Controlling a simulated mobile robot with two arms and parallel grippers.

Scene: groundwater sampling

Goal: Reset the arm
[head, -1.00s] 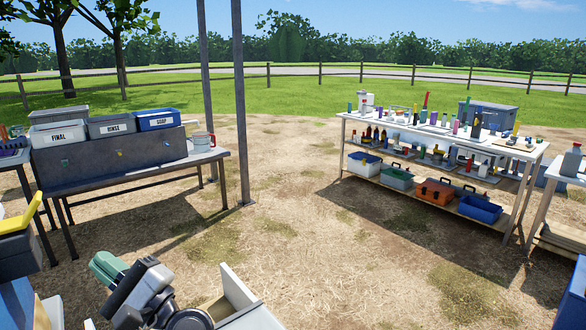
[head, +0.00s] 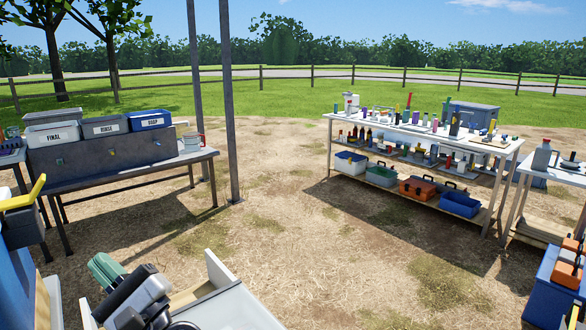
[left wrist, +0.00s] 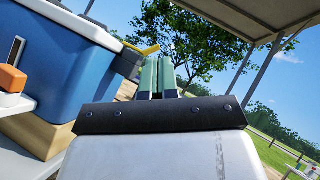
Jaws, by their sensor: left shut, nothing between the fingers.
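My left gripper (head: 103,268) shows at the bottom left of the head view, with green fingers on a dark and grey wrist. In the left wrist view its two green fingers (left wrist: 157,76) stand close together and point up toward a tree and sky. It is shut with nothing between the fingers, clear of the tables. A pale open-topped box or tray edge (head: 222,290) lies beside and below the arm. My right gripper is in neither view.
A grey wash table (head: 180,165) at the left bears bins labelled FINAL, RINSE and SOAP. A white two-level table (head: 335,118) with bottles and toolboxes stands at the right. A blue cooler (left wrist: 75,70) is close in the left wrist view. Bare ground lies between the tables.

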